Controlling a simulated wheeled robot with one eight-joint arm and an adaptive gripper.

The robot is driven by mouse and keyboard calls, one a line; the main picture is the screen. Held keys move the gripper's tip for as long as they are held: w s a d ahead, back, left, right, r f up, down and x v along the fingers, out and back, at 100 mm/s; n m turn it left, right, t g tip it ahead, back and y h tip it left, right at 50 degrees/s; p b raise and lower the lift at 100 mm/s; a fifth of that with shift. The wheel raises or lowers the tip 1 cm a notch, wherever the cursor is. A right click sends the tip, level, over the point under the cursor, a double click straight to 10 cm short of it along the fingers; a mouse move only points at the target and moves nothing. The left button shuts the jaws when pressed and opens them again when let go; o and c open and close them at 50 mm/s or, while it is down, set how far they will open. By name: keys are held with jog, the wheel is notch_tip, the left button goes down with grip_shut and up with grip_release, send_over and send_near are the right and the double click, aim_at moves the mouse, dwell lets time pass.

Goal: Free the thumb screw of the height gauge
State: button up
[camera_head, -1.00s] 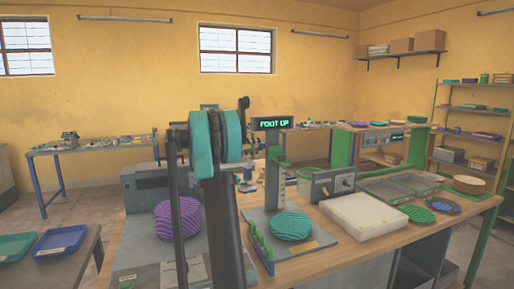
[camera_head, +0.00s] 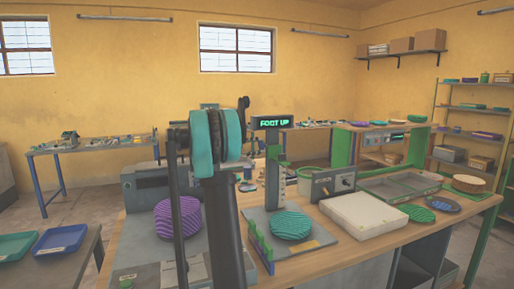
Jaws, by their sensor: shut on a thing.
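The height gauge stands on the bench at the middle, with an upright grey column (camera_head: 272,188) and a dark display (camera_head: 272,122) reading "FOOT UP" in green. A green piece (camera_head: 279,156) sits on the column below the display. A round teal ribbed plate (camera_head: 290,225) lies on the gauge's grey base. My arm with its teal-ringed joint stands in front, left of the gauge. My gripper (camera_head: 249,164) is small and partly hidden behind the arm, close to the column's left side. It is shut at the thumb screw, whose outline is too small to make out.
A purple ribbed stack (camera_head: 178,219) stands left of my arm. A grey control box (camera_head: 333,183), a white slab (camera_head: 364,214) and a green ribbed plate (camera_head: 417,213) are right of the gauge. A low green rack (camera_head: 262,247) edges the gauge base.

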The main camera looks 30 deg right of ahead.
jog(key=n, duration=1.2)
jog(key=shift+s+a+f+n, duration=0.1)
jog(key=shift+s+f+n, duration=0.05)
jog(key=shift+n, duration=0.25)
dwell(0.3)
jog(key=o, duration=1.1)
jog(key=v, duration=1.2)
